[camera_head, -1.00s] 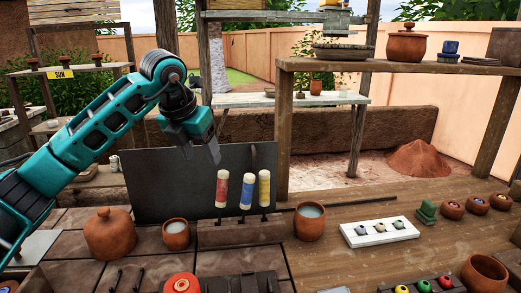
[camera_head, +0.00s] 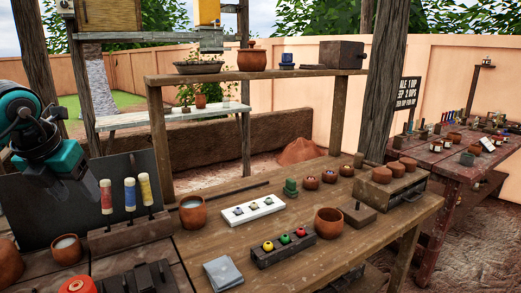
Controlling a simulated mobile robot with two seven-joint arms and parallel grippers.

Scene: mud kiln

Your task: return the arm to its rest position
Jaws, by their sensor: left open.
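My left gripper (camera_head: 80,181) is at the left edge, at the end of my teal arm. It is open, with nothing seen between its fingers. It hangs in front of a dark upright panel (camera_head: 30,205), left of three upright tools with red, blue and yellow (camera_head: 146,188) handles. My right gripper is out of view.
A rack (camera_head: 130,235) holds the tools. Cups (camera_head: 192,215), a white tray (camera_head: 252,212), a dark holder with colored pieces (camera_head: 283,250) and a bowl (camera_head: 328,222) stand on the wooden bench. Posts and a raised shelf (camera_head: 250,75) rise behind. Another table (camera_head: 450,165) stands right.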

